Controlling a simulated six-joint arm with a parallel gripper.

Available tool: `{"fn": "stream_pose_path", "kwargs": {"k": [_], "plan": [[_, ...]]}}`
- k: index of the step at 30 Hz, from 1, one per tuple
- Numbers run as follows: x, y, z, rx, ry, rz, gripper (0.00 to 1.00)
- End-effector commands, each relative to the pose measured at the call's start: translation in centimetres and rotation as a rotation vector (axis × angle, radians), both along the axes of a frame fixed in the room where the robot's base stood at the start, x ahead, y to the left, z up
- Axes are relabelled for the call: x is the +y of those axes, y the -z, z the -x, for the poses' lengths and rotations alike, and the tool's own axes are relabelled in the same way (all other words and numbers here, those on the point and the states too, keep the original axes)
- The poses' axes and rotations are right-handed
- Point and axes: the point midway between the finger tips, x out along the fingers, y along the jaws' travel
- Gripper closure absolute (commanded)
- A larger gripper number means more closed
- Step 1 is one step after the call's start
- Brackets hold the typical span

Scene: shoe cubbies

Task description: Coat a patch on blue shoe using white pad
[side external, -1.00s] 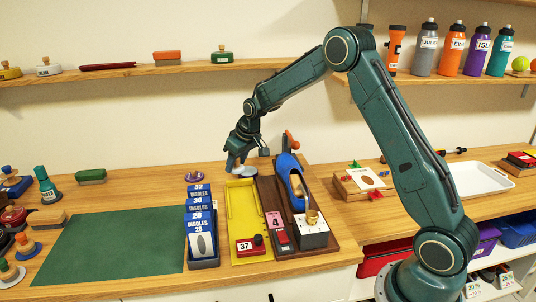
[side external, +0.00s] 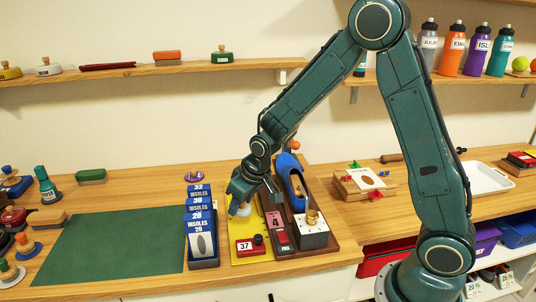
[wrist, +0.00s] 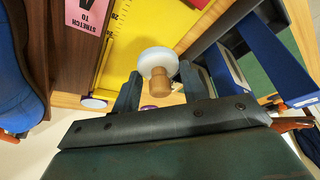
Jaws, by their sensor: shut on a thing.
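The blue shoe (side external: 289,172) sits on a dark wooden stretcher stand right of my gripper in the side view. In the wrist view, part of a blue thing that looks like the shoe (wrist: 20,85) shows at the left edge. The white pad (wrist: 158,60) is a round white disc on a wooden handle. My gripper (side external: 240,203) is shut on the pad's handle (wrist: 160,86), with the disc pointing away from the fingers. My gripper is over the yellow measuring board (side external: 250,236), left of the shoe and apart from it. The pad's underside is hidden.
The blue insole box (side external: 204,262) stands just left of the yellow board. A red block marked 37 (side external: 248,246) lies on the board's front. A green mat (side external: 115,245) is clear at left. A wooden block with a picture (side external: 365,180) stands right of the shoe.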

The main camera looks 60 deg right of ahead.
Motion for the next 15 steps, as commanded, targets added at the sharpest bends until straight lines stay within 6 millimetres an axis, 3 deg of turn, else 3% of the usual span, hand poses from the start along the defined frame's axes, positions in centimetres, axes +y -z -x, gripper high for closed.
{"fn": "stream_pose_path", "kwargs": {"k": [8, 15], "plan": [[-0.5, -0.3, -0.5, -0.001, -0.012, 0.0, 0.75], [-3.0, -1.7, -2.2, -0.003, -0.084, 0.0, 0.75]]}}
